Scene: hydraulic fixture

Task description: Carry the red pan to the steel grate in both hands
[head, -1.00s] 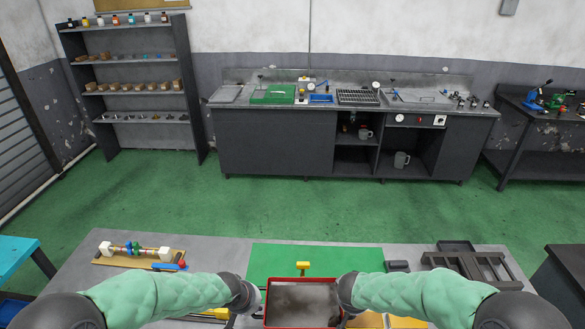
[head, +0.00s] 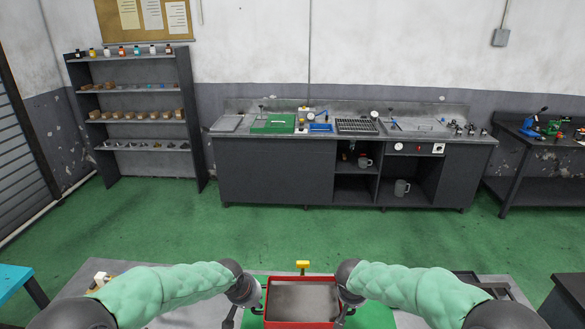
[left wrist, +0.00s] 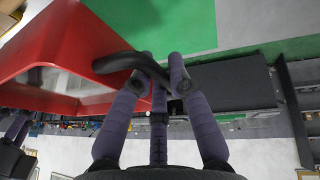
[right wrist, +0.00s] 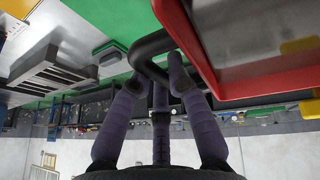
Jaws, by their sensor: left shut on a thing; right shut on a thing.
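The red pan (head: 303,299), with a grey inside, is held level in front of me over the near table. My left gripper (head: 256,308) is shut on the dark bar handle at its left side; this handle (left wrist: 122,62) shows in the left wrist view. My right gripper (head: 343,313) is shut on the opposite handle (right wrist: 150,50), seen in the right wrist view. A small yellow piece (head: 303,264) shows at the pan's far rim.
The far bench (head: 275,170) also carries a green tray (head: 273,124), gauges and fittings. Open green floor (head: 240,235) lies between it and the near table (head: 500,285). A shelf rack (head: 135,120) stands at the back left and another bench (head: 545,158) at the right.

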